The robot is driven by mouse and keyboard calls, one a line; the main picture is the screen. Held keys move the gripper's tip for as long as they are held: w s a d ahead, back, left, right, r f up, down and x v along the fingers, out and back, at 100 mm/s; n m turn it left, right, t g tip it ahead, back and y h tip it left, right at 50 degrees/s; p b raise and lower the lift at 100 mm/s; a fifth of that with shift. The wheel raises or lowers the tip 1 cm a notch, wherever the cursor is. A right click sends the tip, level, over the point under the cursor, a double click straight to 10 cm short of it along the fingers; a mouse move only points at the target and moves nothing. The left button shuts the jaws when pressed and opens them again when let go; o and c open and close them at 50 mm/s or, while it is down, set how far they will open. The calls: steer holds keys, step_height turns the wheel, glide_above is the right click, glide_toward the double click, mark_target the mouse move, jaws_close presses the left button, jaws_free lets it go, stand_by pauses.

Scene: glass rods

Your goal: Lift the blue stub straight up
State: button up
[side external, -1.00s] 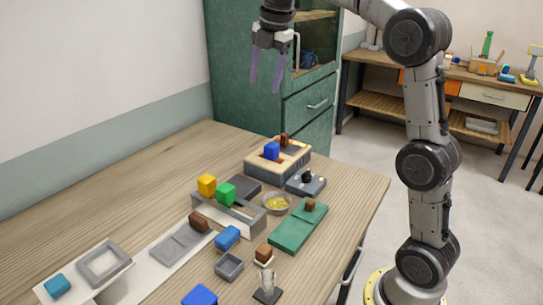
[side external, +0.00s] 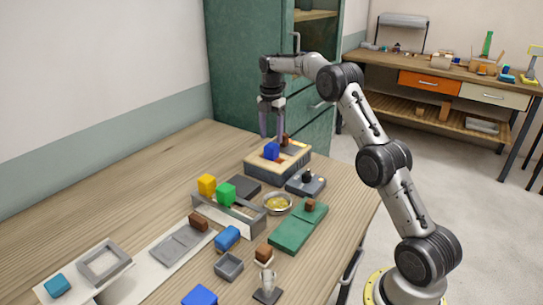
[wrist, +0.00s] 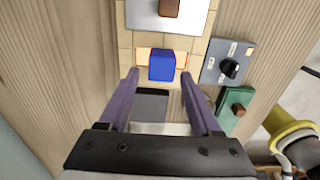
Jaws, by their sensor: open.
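A blue block-shaped stub (side external: 271,151) stands upright in the glowing orange opening of a tan box (side external: 262,170) on the table. In the wrist view the blue stub (wrist: 162,65) is just beyond my fingertips, roughly centred between them. My gripper (side external: 271,134) points down, open and empty, with its purple fingers above the tan box. In the wrist view my gripper (wrist: 160,76) has one finger to each side of the stub's line. I cannot tell the exact height left between fingertips and stub. The stub's lower part is hidden in the opening.
A brown block (side external: 284,140) stands on the box behind the stub. A grey knob panel (side external: 312,190) and a green board (side external: 287,238) are close by. A grey rack (side external: 212,213) holds yellow and green blocks. Other blue blocks (side external: 227,237) lie nearer.

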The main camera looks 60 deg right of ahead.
mark_target(271, 145)
steer(key=shift+s+a+f, duration=0.1)
steer(key=shift+f, duration=2.05)
steer(key=shift+s+a+f, duration=0.1)
steer(key=shift+f, duration=2)
jaws_close()
steer(key=shift+r, duration=0.5)
step_height(271, 145, up, 2)
steer(key=shift+w+r, duration=0.1)
steer(key=shift+r, duration=0.05)
steer(key=s+r, duration=0.1)
steer(key=r, duration=0.1)
steer(key=s+a+r, duration=0.1)
steer(key=s+r, duration=0.1)
steer(key=s+a+r, duration=0.1)
steer(key=shift+s+r, duration=0.25)
steer(key=shift+r, duration=0.15)
steer(key=s+a+r, duration=0.4)
steer(key=s, duration=0.4)
